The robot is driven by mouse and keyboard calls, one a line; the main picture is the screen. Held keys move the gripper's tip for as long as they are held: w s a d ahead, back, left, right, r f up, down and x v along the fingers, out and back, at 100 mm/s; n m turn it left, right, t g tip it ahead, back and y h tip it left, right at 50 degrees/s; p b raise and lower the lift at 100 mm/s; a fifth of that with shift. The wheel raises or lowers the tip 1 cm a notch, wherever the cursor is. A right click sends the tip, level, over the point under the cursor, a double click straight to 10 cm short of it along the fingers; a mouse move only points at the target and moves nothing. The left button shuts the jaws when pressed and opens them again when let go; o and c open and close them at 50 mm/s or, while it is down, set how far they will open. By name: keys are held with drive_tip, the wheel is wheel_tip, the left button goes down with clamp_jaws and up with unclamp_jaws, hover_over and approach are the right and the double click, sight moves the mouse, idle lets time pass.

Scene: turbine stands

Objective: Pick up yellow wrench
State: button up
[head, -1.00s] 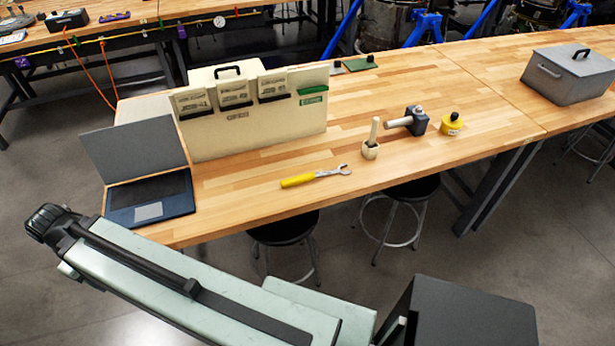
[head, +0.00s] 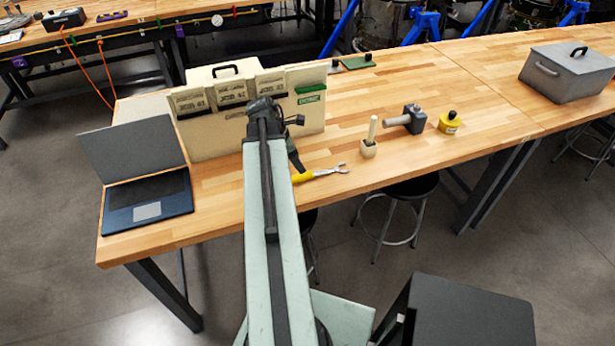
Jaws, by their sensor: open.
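The yellow wrench (head: 322,172) lies flat on the wooden workbench (head: 400,85), its silver open jaw pointing right. The left part of its yellow handle is hidden behind my arm. My gripper (head: 297,167) is small and dark in the head view, pointing down at the handle's visible part. It appears open, with nothing seen in it. Whether it touches the handle or hovers over it, I cannot tell.
A laptop (head: 148,198) stands left of my arm. A beige panel (head: 212,138) with pockets rises behind it. A wooden pestle and cup (head: 369,148), a mallet (head: 406,120), a yellow container (head: 449,122) and a grey metal box (head: 568,75) stand to the right.

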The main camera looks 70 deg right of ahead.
sight(305, 174)
drive_tip(key=b+x, duration=0.3)
drive_tip(key=x, duration=0.1)
drive_tip(key=b+x, duration=0.3)
drive_tip(key=shift+a+f+b, duration=0.15)
drive_tip(key=shift+f+b, duration=0.15)
drive_tip(key=shift+f, duration=0.1)
drive_tip(key=shift+r, duration=0.2)
clamp_jaws()
idle(0.8)
